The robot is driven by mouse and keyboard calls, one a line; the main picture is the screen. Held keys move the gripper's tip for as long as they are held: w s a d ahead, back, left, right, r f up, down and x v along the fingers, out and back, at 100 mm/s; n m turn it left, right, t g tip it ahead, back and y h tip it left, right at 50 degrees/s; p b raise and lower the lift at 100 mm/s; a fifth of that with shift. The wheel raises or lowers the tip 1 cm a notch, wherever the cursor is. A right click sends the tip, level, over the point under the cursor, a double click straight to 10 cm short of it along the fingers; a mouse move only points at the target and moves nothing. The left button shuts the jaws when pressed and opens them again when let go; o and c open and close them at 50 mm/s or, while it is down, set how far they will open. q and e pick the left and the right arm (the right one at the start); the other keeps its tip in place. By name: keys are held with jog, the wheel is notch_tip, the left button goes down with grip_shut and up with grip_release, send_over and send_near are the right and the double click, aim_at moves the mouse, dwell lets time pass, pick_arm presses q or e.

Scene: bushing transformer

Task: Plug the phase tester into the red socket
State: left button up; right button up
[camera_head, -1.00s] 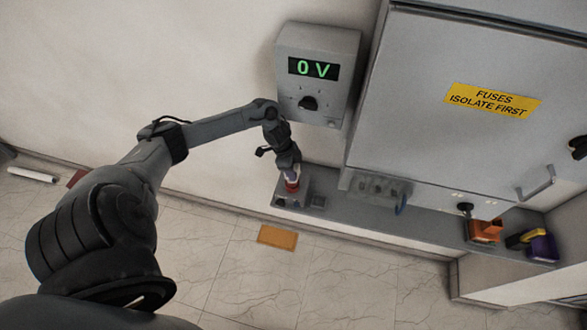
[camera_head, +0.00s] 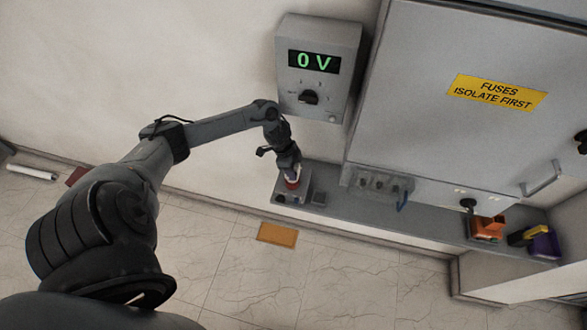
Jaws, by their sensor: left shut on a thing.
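My left gripper (camera_head: 292,172) reaches down to a small grey box (camera_head: 290,198) on the grey ledge by the wall. It is shut on a small pale thing that seems to be the phase tester, mostly hidden between the fingers. A red round part (camera_head: 292,184) shows directly under the fingertips, on top of the box. It may be the red socket, but I cannot tell whether the tester is in it or just above it. My right gripper is out of view.
A grey meter (camera_head: 317,83) on the wall reads 0 V. A large grey cabinet (camera_head: 430,130) with a yellow fuse sign stands right of it. Orange (camera_head: 487,229) and purple (camera_head: 545,244) holders sit at the ledge's right end. An orange mat (camera_head: 277,234) lies on the floor.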

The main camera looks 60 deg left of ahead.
pick_arm(q)
jog(key=o, duration=1.3)
jog(key=shift+c, duration=0.2)
jog(key=v, duration=1)
jog(key=shift+r+b, duration=0.25)
jog(key=shift+b, duration=0.15)
jog(key=d+f+t+p, duration=0.1)
jog(key=d+f+t, duration=0.1)
jog(key=d, duration=1)
jog(key=d+f+t+p, duration=0.2)
jog(key=d, duration=1)
jog(key=s+d+r+n+g+y+p, duration=0.1)
jog(key=s+d+r+n, duration=0.2)
jog(key=s+r, duration=0.2)
jog(key=s+d+r+n+g+y+p, duration=0.1)
jog(key=s+d+r+n, duration=0.2)
jog(key=s, duration=0.5)
jog(key=shift+s+r+n+g, duration=0.15)
jog(key=shift+r+n+g, duration=0.25)
jog(key=shift+r, duration=0.45)
